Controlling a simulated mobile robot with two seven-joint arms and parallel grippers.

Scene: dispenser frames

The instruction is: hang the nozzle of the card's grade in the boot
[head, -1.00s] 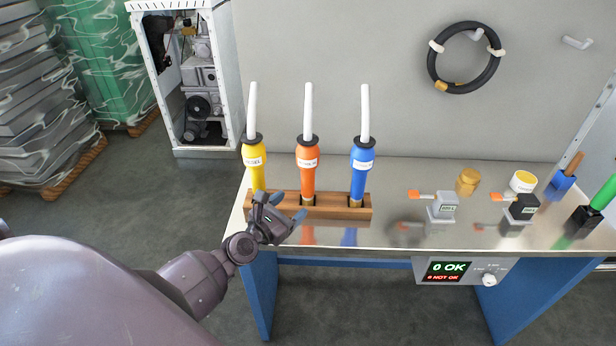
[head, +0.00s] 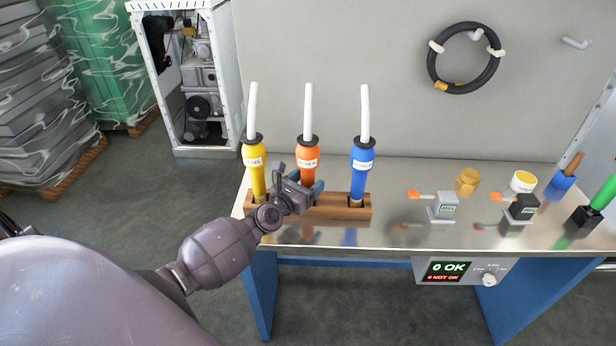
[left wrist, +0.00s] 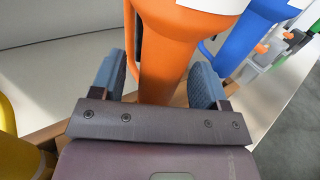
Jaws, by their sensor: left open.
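Three nozzles stand upright in a wooden rack (head: 330,212): a yellow one (head: 253,160) labelled DIESEL, an orange one (head: 308,157) and a blue one (head: 362,160). White hoses rise from their tops. The orange and blue labels are too small to read surely. My left gripper (head: 308,180) is at the orange nozzle, low on its body. In the left wrist view its open fingers (left wrist: 158,80) stand on either side of the orange shaft (left wrist: 168,65), with no clear grip. No card or boot can be made out for certain. My right gripper is out of view.
On the metal table (head: 400,175), a grey device (head: 443,206) and a black device (head: 523,207) with orange tabs stand right of the rack. A display box (head: 460,270) hangs at the front edge.

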